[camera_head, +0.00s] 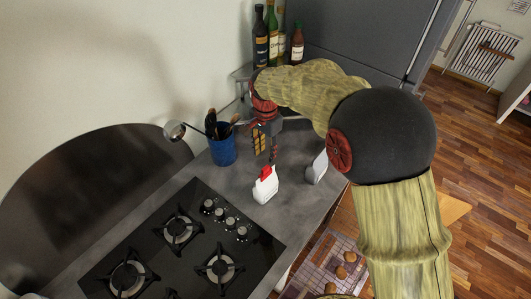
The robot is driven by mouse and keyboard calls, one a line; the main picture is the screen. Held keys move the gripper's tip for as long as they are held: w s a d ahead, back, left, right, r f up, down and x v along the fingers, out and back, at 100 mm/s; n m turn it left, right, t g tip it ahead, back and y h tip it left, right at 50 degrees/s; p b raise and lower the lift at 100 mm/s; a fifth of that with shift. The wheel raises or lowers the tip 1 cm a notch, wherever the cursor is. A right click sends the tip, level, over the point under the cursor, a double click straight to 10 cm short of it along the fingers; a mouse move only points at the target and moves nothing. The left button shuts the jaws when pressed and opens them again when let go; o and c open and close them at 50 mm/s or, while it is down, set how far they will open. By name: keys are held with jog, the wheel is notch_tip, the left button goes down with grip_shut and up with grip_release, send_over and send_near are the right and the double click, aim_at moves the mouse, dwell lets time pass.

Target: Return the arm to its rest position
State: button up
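My arm rises from the lower right, bends at a dark round elbow, and reaches left over the counter. My gripper (266,155) hangs from its end, pointing down above the grey counter (225,181). A small white container with a red top (265,190) stands just below the gripper, close to the fingertips. I cannot tell whether the fingers touch it or whether they are open or shut.
A blue utensil pot (222,150) stands left of the gripper, with a ladle (175,131) sticking out. A white object (317,168) is to the right. Several bottles (272,38) stand behind, beside a grey fridge (360,40). A black gas hob (185,245) lies in front.

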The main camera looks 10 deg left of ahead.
dwell(0.4)
jog(key=shift+n, duration=0.6)
jog(key=s+d+r+n+t+b, duration=0.2)
jog(key=s+d+n+t+b, duration=0.3)
jog(key=s+d+b, duration=1.1)
jog(key=s+d, duration=1.1)
jog(key=shift+d+n+t, duration=0.2)
jog(key=shift+n+t, duration=0.1)
jog(key=shift+n, duration=0.1)
